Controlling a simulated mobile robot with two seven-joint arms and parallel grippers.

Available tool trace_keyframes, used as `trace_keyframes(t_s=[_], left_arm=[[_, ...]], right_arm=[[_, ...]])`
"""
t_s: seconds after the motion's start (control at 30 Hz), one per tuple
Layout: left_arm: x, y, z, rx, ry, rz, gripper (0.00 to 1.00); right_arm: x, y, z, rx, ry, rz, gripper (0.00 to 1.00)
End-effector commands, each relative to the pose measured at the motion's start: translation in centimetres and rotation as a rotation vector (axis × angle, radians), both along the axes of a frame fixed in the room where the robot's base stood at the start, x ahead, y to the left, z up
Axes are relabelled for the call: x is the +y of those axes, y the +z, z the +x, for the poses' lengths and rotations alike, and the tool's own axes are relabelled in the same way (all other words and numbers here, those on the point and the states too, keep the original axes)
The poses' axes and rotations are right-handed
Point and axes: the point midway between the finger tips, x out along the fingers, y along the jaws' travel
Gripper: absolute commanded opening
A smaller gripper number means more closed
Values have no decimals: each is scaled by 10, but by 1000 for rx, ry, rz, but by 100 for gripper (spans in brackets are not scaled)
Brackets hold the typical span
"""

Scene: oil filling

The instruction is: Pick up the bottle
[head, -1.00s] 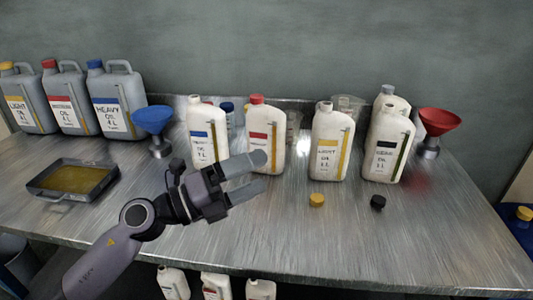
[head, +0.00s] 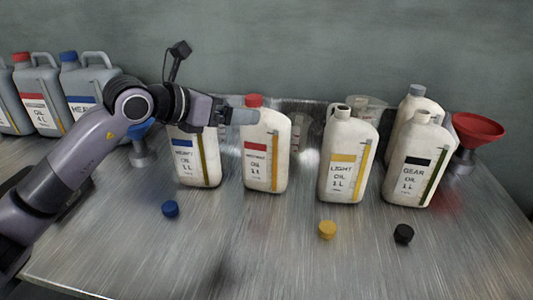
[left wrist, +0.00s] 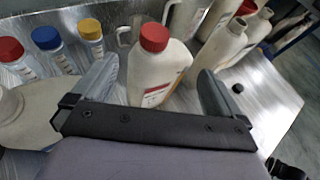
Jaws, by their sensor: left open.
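A white bottle with a red cap and red label (head: 265,158) stands upright on the table. An open white bottle with a blue label (head: 195,158) stands left of it. Open bottles with a yellow label (head: 348,165) and a black label (head: 414,168) stand to its right. My left gripper (head: 240,115) is at the upper left of the red-capped bottle, near its cap height. In the left wrist view the jaws are open, with the red-capped bottle (left wrist: 150,78) showing between the fingers; contact cannot be told. My right gripper is out of view.
Loose blue (head: 170,209), yellow (head: 327,229) and black (head: 403,233) caps lie in front of the bottles. A red funnel (head: 478,130) stands at the right. Grey canisters (head: 40,98) are at the back left. The table front is mostly clear.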

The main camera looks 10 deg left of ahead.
Motion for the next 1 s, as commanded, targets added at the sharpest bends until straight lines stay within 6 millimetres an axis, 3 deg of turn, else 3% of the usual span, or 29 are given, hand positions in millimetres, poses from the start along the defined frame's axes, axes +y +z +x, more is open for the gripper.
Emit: trace_keyframes(t_s=[0.43,0.77,0.8,0.83,1.0], left_arm=[[-28,-19,38,1,-1,-3,100],[-31,-23,42,-1,-2,-1,100],[-31,-23,42,-1,-2,-1,97],[-31,-23,42,-1,-2,-1,87],[-31,-23,42,0,-2,0,32]], right_arm=[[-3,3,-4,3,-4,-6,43],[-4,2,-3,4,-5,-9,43],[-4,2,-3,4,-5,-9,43],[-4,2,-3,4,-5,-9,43],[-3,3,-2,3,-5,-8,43]])
